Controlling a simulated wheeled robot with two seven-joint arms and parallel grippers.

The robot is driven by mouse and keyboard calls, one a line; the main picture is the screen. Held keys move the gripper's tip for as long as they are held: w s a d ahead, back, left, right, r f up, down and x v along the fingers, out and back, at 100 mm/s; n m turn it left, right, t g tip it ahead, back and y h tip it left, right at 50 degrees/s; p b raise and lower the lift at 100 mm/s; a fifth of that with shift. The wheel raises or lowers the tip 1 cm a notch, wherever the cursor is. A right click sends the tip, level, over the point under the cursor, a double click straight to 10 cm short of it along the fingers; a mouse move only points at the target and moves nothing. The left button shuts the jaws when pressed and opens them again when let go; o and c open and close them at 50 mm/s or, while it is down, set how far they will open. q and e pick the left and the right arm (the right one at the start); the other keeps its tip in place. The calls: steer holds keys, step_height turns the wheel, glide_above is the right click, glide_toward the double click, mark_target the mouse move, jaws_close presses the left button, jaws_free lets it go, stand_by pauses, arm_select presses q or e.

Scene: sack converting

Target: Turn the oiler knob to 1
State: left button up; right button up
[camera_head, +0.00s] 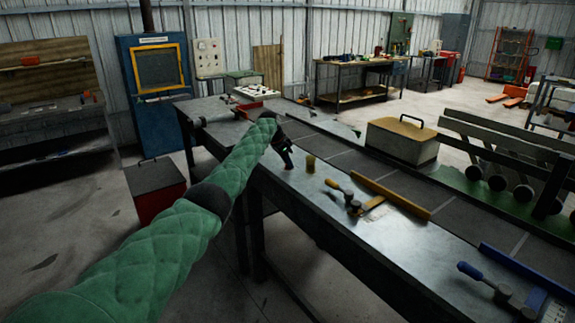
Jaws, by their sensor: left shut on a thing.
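My left arm in a green quilted sleeve reaches from the lower left to the near edge of the long metal bench (330,205). My left gripper (287,158) is dark and points down at the bench's near edge. It is shut on a small dark thing, seemingly the oiler knob, which the fingers mostly hide. The knob's scale and its setting cannot be read. A small yellow cylinder (310,163) stands on the bench just right of the gripper, apart from it. My right gripper is not in view.
Yellow-handled tools (340,186) and a yellow bar (393,198) lie on the bench to the right. A blue-handled tool (484,275) lies nearer. A lidded box (402,142) stands behind. A red toolbox (156,190) is on the floor at left.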

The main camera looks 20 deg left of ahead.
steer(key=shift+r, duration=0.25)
arm_select(q)
steer(key=o, duration=1)
steer(key=shift+a, duration=0.1)
steer(key=shift+r, duration=0.1)
steer(key=shift+a+r, duration=0.1)
steer(key=shift+r, duration=0.2)
steer(key=b+v, duration=0.2)
steer(key=v, duration=0.5)
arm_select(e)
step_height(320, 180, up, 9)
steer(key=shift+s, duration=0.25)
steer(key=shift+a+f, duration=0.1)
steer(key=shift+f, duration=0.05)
